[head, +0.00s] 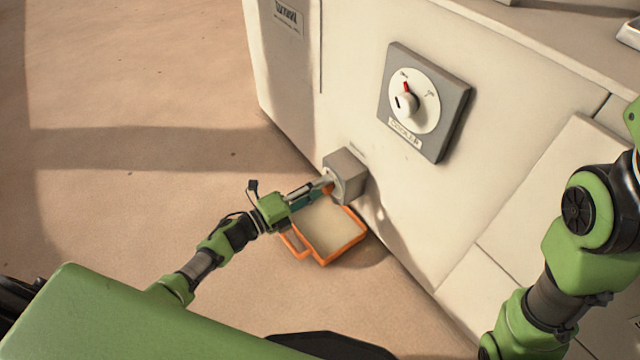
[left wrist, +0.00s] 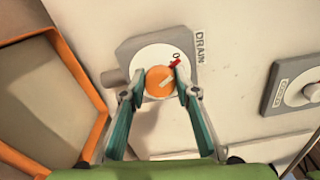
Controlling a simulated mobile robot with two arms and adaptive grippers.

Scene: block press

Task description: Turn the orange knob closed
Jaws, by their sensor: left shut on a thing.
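The orange knob (left wrist: 159,81) sits on a white dial (left wrist: 166,58) with a red mark, on a grey block labelled DRAIN, in the left wrist view. The fingers of my left gripper (left wrist: 160,86) are shut on the knob, one on each side. A white line on the knob slants toward the upper right, near the red mark. In the head view the grey drain block (head: 346,176) is low on the machine front, and my left gripper (head: 327,181) reaches its face; the knob is hidden there. My right arm shows at the right edge, its gripper out of view.
An orange-rimmed tray (head: 340,254) lies on the floor below the drain block. A grey panel with a white cooler dial (head: 413,99) is higher on the machine front (head: 350,50). The floor at the left is clear.

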